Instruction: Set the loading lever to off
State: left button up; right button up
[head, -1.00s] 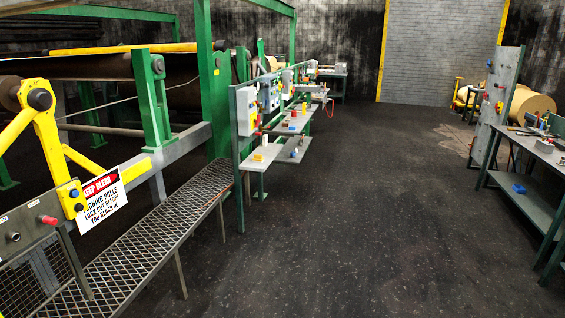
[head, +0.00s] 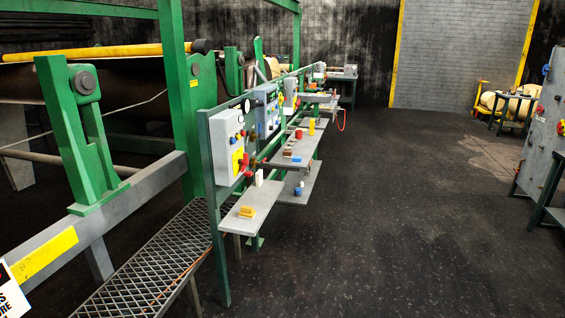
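I cannot tell which part is the loading lever. A grey control box (head: 228,147) on a green frame in the head view carries small blue, red and yellow controls. A red handle-like part (head: 246,160) shows at its right side, and its setting is too small to read. A blue-grey control box (head: 266,110) with small controls hangs behind it. Neither of my grippers is in view.
Grey shelves (head: 250,212) with small coloured blocks jut out below the boxes. A mesh walkway (head: 150,265) runs along the machine at left. A grey upright panel (head: 541,130) stands at right. The dark floor (head: 390,220) between is clear.

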aim_at(248, 133)
jog(key=i, duration=0.75)
jog(key=i+l+u, duration=0.15)
jog(key=i, duration=1.4)
jog(key=u, duration=0.05)
